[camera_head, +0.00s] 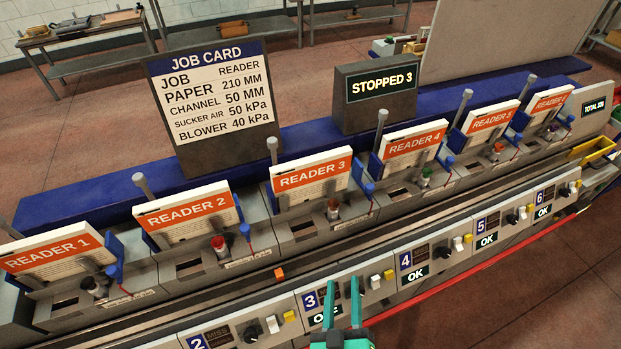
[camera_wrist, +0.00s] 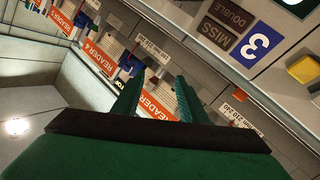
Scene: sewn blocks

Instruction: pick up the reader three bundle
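The reader three bundle is a white stack with an orange READER 3 label (camera_head: 312,175), leaning in its station at the middle of the head view. In the wrist view, an orange label reading READER (camera_wrist: 155,106) shows between the fingers; its number is hidden, and it appears to be the same bundle. My green gripper (camera_head: 342,284) is at the bottom centre of the head view, in front of the panel marked 3. Its two fingers stand apart with nothing between them, as the wrist view (camera_wrist: 160,79) also shows. It is apart from the bundle.
Similar bundles READER 2 (camera_head: 186,215) and READER 4 (camera_head: 415,144) stand on either side, with posts and blue guides between. A small orange block (camera_head: 279,274) lies on the front rail. The job card (camera_head: 213,95) and STOPPED 3 sign (camera_head: 381,84) rise behind.

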